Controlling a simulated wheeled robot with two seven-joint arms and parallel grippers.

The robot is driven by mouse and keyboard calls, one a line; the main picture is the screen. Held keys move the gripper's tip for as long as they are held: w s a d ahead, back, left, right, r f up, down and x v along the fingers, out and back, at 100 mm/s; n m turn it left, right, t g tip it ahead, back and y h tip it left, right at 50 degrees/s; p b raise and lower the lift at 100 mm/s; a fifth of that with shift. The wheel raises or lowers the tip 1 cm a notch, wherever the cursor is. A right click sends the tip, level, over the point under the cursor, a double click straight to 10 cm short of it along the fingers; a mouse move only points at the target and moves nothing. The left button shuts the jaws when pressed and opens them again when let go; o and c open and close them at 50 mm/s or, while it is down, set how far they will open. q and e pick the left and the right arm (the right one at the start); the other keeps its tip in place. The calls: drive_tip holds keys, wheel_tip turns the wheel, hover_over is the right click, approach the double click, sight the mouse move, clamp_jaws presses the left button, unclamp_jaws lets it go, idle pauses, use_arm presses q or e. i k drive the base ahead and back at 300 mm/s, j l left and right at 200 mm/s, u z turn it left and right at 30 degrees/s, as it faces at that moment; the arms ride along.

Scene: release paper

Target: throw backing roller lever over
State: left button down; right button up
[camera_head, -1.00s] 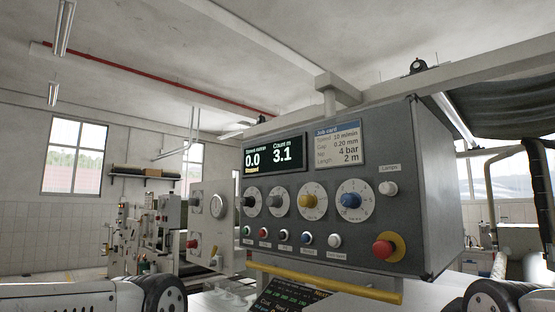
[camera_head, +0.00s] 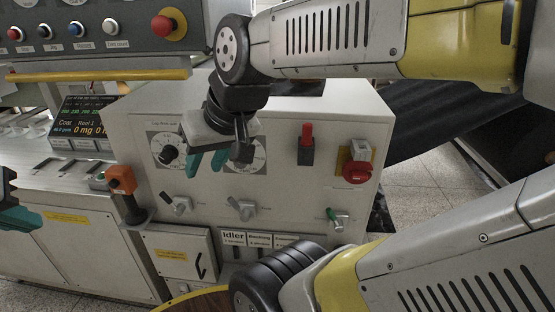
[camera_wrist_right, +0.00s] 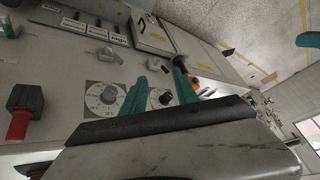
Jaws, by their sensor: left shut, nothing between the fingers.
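Below the middle lever is a row of labels reading "Idler", "Backing" and a third word (camera_head: 259,240). I cannot tell which lever is the backing roller's. The middle lever also shows in the right wrist view (camera_wrist_right: 108,55). My right gripper (camera_head: 206,162) is open and empty, in front of the dials above the levers. My left gripper (camera_head: 15,216) is shut and empty at the left edge, partly cut off.
Two dials (camera_head: 168,150) sit behind my right gripper. A red switch (camera_head: 306,135) and a red rotary knob (camera_head: 357,172) are right of them. An orange-topped control (camera_head: 121,180) stands at the cabinet's left. A yellow bar (camera_head: 110,75) crosses above.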

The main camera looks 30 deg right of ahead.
sight(339, 227)
drive_tip(key=z, duration=1.95)
drive_tip(key=k+z, duration=0.45)
